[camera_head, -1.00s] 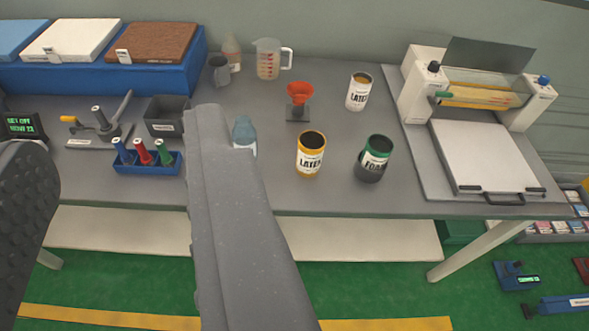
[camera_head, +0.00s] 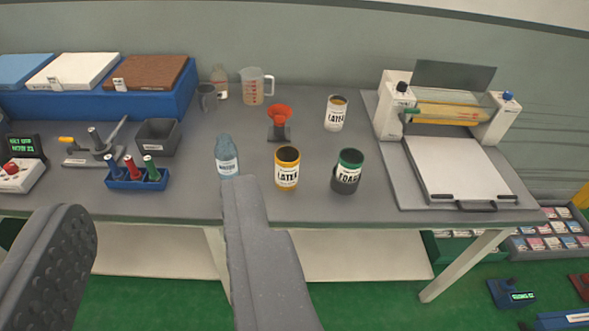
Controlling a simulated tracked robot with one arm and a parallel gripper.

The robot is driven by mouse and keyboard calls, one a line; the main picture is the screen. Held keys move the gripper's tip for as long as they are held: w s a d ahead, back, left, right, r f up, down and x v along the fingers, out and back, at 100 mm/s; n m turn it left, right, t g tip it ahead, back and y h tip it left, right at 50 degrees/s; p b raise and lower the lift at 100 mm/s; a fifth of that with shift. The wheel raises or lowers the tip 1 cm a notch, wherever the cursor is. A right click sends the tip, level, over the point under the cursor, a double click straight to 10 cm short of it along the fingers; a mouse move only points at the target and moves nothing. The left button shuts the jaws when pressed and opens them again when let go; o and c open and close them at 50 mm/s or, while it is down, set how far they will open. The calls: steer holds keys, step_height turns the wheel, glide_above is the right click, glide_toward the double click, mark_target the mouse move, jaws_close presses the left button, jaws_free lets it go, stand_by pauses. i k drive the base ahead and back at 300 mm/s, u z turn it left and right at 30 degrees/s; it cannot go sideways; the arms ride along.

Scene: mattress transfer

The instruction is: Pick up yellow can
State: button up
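The yellow can (camera_head: 287,170), with a white label and a dark open top, stands upright on the grey bench near its front edge. My gripper (camera_head: 150,205) shows as two grey fingers spread wide apart, with nothing between them. The right finger's tip overlaps the bench's front edge in the picture, just left of and below the yellow can. The left finger, with a studded pad, is low at the left. The can is fully visible and stands apart from the fingers in the picture.
A green-banded can (camera_head: 347,171) stands close to the right, and a white can (camera_head: 336,113) behind. A blue bottle (camera_head: 227,157) is just left. A red funnel on a stand (camera_head: 279,122) is behind. A press (camera_head: 450,150) fills the bench's right.

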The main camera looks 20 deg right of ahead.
mark_target(286, 157)
steer(key=i, duration=0.9)
steer(key=u, duration=0.05)
